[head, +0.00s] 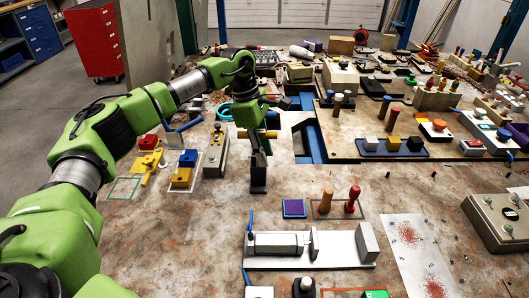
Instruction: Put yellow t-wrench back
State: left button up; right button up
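My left gripper (258,150) hangs pointing down at the middle of the bench, with its dark fingers around the middle of a yellow-orange crossbar. This bar looks like the handle of the yellow t-wrench (272,134), and its ends stick out on both sides of the gripper. The wrench's shaft is hard to make out against the dark fingers. A dark upright block (258,178) stands on the bench directly below, and I cannot tell whether the wrench touches it. My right gripper is not in view.
A vise-like metal fixture (340,246) and red and orange pegs (352,198) are in front. A raised board (345,140) lies right. Bare bench lies front left.

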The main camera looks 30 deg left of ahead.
pick_arm(q)
jog(key=v, duration=1.2)
jog(key=shift+d, duration=0.1)
jog(key=shift+f, duration=0.15)
